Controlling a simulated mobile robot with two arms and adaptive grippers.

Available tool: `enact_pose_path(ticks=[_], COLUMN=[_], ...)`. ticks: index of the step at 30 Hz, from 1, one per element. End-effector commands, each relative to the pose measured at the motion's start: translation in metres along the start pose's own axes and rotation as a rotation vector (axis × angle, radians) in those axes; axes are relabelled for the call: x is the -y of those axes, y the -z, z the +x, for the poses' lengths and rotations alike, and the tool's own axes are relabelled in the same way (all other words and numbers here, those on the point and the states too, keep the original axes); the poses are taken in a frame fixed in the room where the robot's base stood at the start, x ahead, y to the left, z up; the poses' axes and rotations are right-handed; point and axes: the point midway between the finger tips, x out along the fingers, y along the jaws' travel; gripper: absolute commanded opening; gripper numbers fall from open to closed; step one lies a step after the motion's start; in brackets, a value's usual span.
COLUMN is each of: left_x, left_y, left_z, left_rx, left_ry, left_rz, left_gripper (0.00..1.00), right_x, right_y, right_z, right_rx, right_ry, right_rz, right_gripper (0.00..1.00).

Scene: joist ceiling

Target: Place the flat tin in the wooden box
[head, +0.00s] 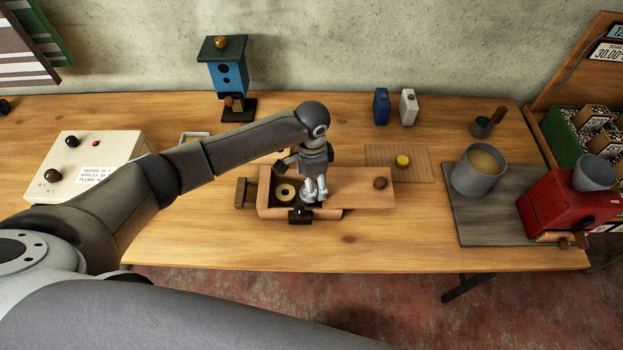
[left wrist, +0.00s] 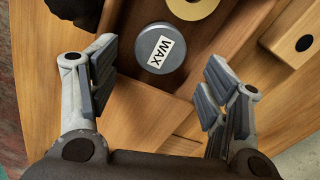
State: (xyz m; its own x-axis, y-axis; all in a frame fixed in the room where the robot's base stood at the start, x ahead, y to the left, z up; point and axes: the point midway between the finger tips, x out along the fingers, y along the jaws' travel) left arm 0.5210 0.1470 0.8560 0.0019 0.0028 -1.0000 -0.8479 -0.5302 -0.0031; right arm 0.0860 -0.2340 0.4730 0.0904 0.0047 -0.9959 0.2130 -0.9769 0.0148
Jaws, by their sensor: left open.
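The flat tin (left wrist: 160,48) is round, grey-blue and labelled WAX. It lies inside the wooden box (head: 272,213), beside a pale ring (head: 285,192), which also shows at the top of the left wrist view (left wrist: 191,6). My left gripper (head: 315,196) points down over the open part of the box. In the left wrist view its fingers (left wrist: 158,92) are spread wide and empty, with the tin beyond and between them, apart from both. In the head view the gripper mostly hides the tin. My right gripper is not in view.
A wooden lid with a knob (head: 380,183) reaches right from the box. A slatted mat with a yellow piece (head: 403,161) lies behind it. A pot (head: 478,171) and red machine (head: 569,205) stand right, a cream control box (head: 95,160) left. The table front is clear.

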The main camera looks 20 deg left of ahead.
Motion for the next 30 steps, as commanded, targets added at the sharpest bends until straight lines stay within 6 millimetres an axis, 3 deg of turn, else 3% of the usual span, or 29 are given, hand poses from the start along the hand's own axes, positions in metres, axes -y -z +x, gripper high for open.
enact_pose_path(ticks=[8, 21, 30], left_x=[0.001, 0.001, 0.000], left_y=[0.001, 0.001, 0.001], left_z=[-0.009, -0.099, -0.131], left_rx=[-0.002, -0.004, -0.001], left_ry=[0.001, 0.003, -0.001], left_rz=[0.001, 0.002, 0.000], left_gripper=[0.71, 0.71, 0.71], right_x=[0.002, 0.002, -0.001], right_y=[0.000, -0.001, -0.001], right_z=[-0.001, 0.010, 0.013], right_rx=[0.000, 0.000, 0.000], right_ry=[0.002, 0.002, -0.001], right_rz=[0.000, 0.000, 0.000], right_gripper=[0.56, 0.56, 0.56])
